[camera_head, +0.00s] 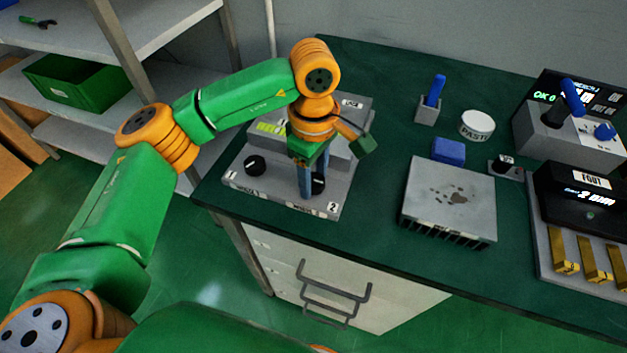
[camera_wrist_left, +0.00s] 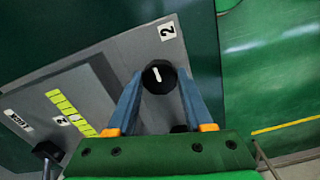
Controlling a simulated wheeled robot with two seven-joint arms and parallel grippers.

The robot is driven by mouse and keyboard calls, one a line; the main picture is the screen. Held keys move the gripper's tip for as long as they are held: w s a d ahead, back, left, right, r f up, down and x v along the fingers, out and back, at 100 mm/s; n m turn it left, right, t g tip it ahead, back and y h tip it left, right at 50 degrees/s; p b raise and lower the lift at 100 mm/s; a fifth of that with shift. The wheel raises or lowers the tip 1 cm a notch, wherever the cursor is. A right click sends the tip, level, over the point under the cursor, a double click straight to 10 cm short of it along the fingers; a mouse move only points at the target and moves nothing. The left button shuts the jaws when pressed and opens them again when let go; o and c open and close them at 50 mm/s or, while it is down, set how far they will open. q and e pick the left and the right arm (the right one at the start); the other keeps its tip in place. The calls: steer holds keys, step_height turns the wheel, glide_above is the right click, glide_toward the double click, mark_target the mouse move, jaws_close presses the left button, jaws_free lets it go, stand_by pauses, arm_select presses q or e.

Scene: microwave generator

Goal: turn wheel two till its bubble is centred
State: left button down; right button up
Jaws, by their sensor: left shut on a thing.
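Wheel two (camera_head: 319,184) is a black knob by the label 2 on the grey levelling unit (camera_head: 243,195). My left gripper (camera_head: 310,190) points down at it, its blue fingers shut on it. In the left wrist view, wheel two (camera_wrist_left: 158,77) sits between the fingertips of the left gripper (camera_wrist_left: 159,85), a white mark on its top. A yellow-green vial strip (camera_wrist_left: 68,110) with dark lines lies beside a label 2; I cannot make out its bubble. In the head view my arm partly hides the vials (camera_head: 270,128). My right gripper is out of view.
Wheel one (camera_head: 255,165) stands at the unit's left by label 1. To the right are a finned metal block (camera_head: 450,200), a blue block (camera_head: 448,151), a paste tub (camera_head: 477,125) and display units (camera_head: 590,200). Bare green bench (camera_head: 385,150) lies between.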

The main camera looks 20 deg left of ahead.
mark_target(314, 180)
arm_select(q)
steer(key=shift+m+b, duration=0.35)
steer(key=shift+m, duration=0.45)
steer(key=shift+r, duration=0.1)
steer(key=shift+c, duration=1.5)
jaws_free()
step_height(314, 180, up, 7)
steer(key=shift+d+r, duration=0.1)
